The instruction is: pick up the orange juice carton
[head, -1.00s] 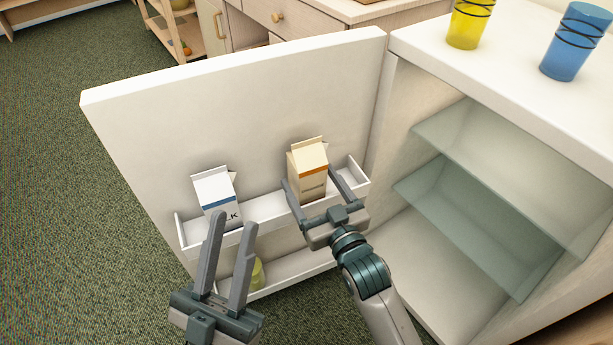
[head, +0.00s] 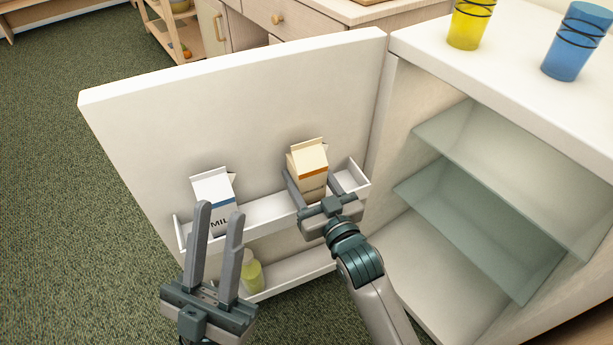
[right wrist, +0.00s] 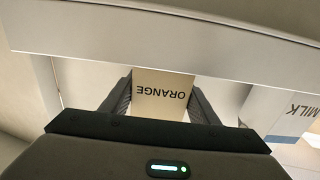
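The orange juice carton (head: 310,163) is cream with an orange band and stands in the upper door shelf of the open fridge. In the right wrist view its side reads ORANGE (right wrist: 163,95). My right gripper (head: 308,180) has one finger against each side of the carton and looks shut on it. Its fingers flank the carton in the right wrist view too (right wrist: 162,84). The carton's lower part is hidden behind the gripper in the head view. My left gripper (head: 219,211) is open and empty, in front of the milk carton.
A white milk carton (head: 214,188) stands left on the same door shelf (head: 270,209). A yellow-green bottle (head: 251,274) stands in the lower door shelf. The fridge has glass shelves (head: 480,215) at right. Yellow (head: 469,25) and blue (head: 575,43) cups stand on top.

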